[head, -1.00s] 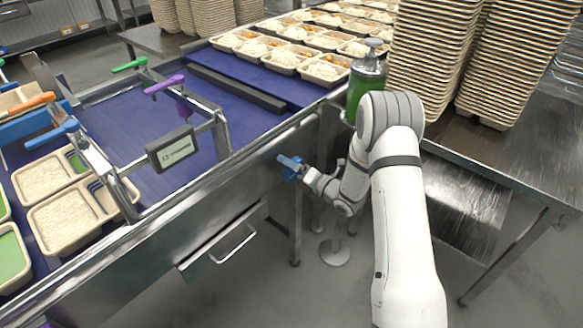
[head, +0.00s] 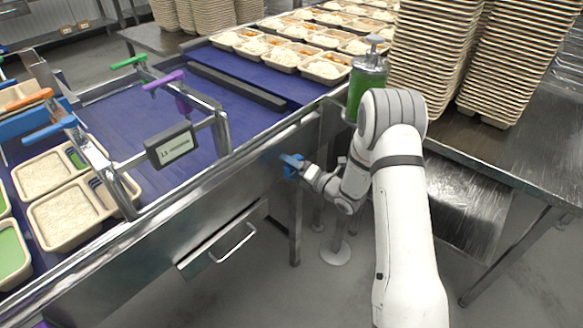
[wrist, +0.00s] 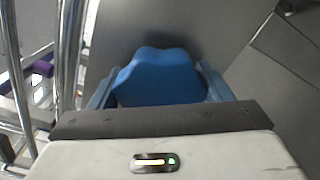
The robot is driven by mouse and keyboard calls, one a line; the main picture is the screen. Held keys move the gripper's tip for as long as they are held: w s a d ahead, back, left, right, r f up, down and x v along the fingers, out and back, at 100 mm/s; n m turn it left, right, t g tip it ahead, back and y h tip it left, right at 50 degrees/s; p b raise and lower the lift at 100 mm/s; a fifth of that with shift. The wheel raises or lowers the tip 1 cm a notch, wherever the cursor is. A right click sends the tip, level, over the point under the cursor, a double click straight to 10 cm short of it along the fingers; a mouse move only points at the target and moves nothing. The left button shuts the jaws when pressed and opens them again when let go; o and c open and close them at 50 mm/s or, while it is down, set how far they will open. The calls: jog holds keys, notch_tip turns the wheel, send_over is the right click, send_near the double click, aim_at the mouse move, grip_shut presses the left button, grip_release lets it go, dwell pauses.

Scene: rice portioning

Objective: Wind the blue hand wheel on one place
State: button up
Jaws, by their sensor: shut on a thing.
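The blue hand wheel (head: 290,167) is on the steel side panel of the conveyor, below its near rail. In the wrist view the lobed wheel (wrist: 160,76) sits between the two fingers, one at each side. My gripper (head: 298,168) is shut on the wheel. The wheel's shaft and hub are hidden behind it. A small display (head: 171,147) with dark text on a light screen stands on the conveyor rail; its text is too small to read surely.
Trays of rice (head: 68,213) lie on the blue belt at the left, under a metal frame with coloured clamp levers. A drawer handle (head: 232,243) sticks out below the panel. A green container (head: 365,85) and tall tray stacks (head: 432,50) stand at the right.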

jog(key=m+b, duration=0.2)
jog(key=f+m+b, duration=0.1)
jog(key=m+b, duration=0.1)
jog(key=shift+d, duration=0.1)
jog(key=m+b, duration=0.3)
jog(key=m, duration=0.1)
jog(key=m+b, duration=0.2)
jog(key=m, duration=0.2)
jog(key=shift+r, duration=0.1)
jog(key=m, duration=0.5)
jog(key=shift+s, duration=0.1)
jog(key=m, duration=0.4)
jog(key=shift+r+m, duration=0.1)
jog(key=shift+m, duration=0.2)
jog(key=m+p, duration=0.1)
jog(key=m, duration=0.3)
jog(key=shift+p, duration=0.4)
jog(key=m+p, duration=0.2)
jog(key=m, duration=0.3)
jog(key=shift+s+r, duration=0.1)
jog(key=m+p, duration=0.1)
jog(key=m, duration=0.3)
jog(key=shift+p, duration=0.4)
jog(key=shift+m, duration=0.4)
